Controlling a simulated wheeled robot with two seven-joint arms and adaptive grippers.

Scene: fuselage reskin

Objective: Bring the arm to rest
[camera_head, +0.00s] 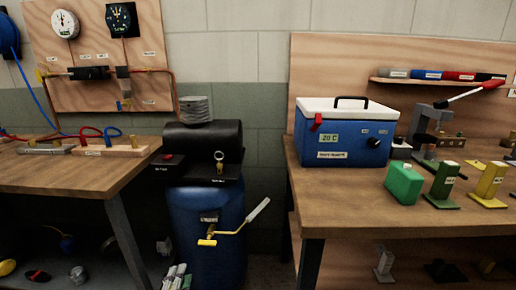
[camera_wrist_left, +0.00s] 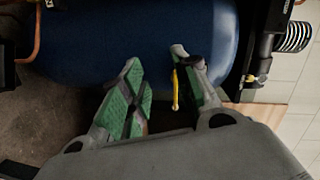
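My left gripper (camera_head: 177,277) shows at the bottom edge of the head view, low in front of the blue tank (camera_head: 212,262). In the left wrist view its two green-padded fingers (camera_wrist_left: 160,80) are apart. The gap between them looks empty. A yellow lever (camera_wrist_left: 175,88) shows close to the right finger; I cannot tell whether they touch. The tank (camera_wrist_left: 140,45) fills the upper part of that view. My right gripper is not in view.
A wooden bench (camera_head: 75,175) with gauges above stands at the left. Another bench (camera_head: 340,210) at the right carries a blue cooler box (camera_head: 345,140) and coloured blocks. A metal handle (camera_head: 258,210) sticks out from the tank valve. Dark floor lies between the benches.

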